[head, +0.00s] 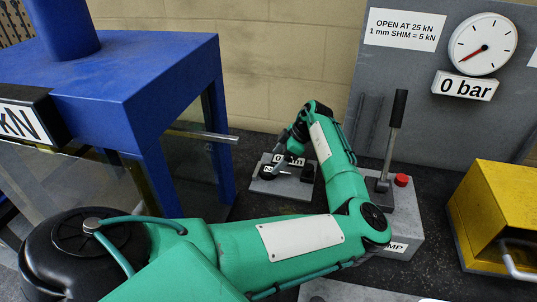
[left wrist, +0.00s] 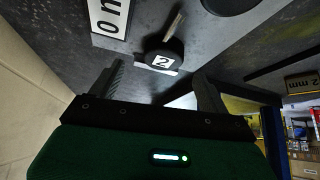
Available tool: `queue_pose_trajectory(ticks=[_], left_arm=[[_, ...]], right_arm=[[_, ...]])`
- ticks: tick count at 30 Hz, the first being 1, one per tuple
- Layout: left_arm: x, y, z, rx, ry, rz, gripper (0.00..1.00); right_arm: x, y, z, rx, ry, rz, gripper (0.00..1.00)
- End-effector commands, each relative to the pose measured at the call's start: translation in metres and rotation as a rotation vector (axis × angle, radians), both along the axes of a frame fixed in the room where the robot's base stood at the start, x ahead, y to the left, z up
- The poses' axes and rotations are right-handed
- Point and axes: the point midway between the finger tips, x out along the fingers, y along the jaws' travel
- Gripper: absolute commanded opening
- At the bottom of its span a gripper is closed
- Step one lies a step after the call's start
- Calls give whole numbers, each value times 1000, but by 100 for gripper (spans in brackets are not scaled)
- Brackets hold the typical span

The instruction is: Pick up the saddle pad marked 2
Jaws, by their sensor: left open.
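The saddle pad marked 2 (left wrist: 163,56) is a small dark round piece with a white number label and a thin upright tab. In the left wrist view it sits on a grey plate (left wrist: 135,75), just beyond and between my fingertips. My left gripper (left wrist: 160,72) is open and empty, its two fingers apart with the pad in line with the gap. In the head view my left gripper (head: 284,142) is over the grey plate (head: 281,189) at the back of the bench, partly hidden by my arm. Small dark pads show there, but their numbers are too small to read surely.
A blue press frame (head: 150,85) with a metal bar stands left of the plate. A pump with an upright lever (head: 396,120) and red knob (head: 402,180) is at the right, before a gauge board (head: 400,75) reading 0 bar. A yellow box (head: 500,205) stands far right.

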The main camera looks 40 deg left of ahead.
Motion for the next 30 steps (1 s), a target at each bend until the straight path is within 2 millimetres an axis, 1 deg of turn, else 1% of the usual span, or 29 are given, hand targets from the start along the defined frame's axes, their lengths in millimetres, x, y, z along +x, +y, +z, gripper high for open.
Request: queue_pose_trajectory(ticks=[1, 5, 7, 10, 17, 18, 20, 21, 25, 26, 30], left_arm=[[-3, 1, -2, -1, 2, 0, 79], [-12, 7, -17, -2, 2, 1, 79], [-15, 11, -27, -1, 2, 0, 79], [-18, 15, -36, -1, 1, -1, 79], [-19, 16, -40, 0, 0, -1, 79], [-19, 16, -40, 0, 0, -1, 77], [-19, 16, -39, 0, 0, -1, 65], [-19, 16, -39, 0, 0, -1, 57], [-19, 16, -39, 0, 0, -1, 32], [-19, 16, -39, 0, 0, -1, 29], [-19, 16, -39, 0, 0, -1, 29]], right_arm=[[2, 3, 7, 3, -3, -1, 0], [2, 8, 19, 9, -3, -3, 0], [0, 10, 21, 11, -1, -4, 0], [-3, 10, 23, 11, 3, -4, 0], [-7, 7, 22, 8, 8, -2, 0], [-7, 6, 22, 7, 8, -2, 0], [-7, 5, 22, 5, 8, -2, 0], [-6, 4, 22, 3, 8, -1, 0], [-7, 1, 22, 1, 8, 0, 0], [-6, 1, 22, 0, 8, 0, 0], [-6, 0, 22, 0, 8, 1, 0]])
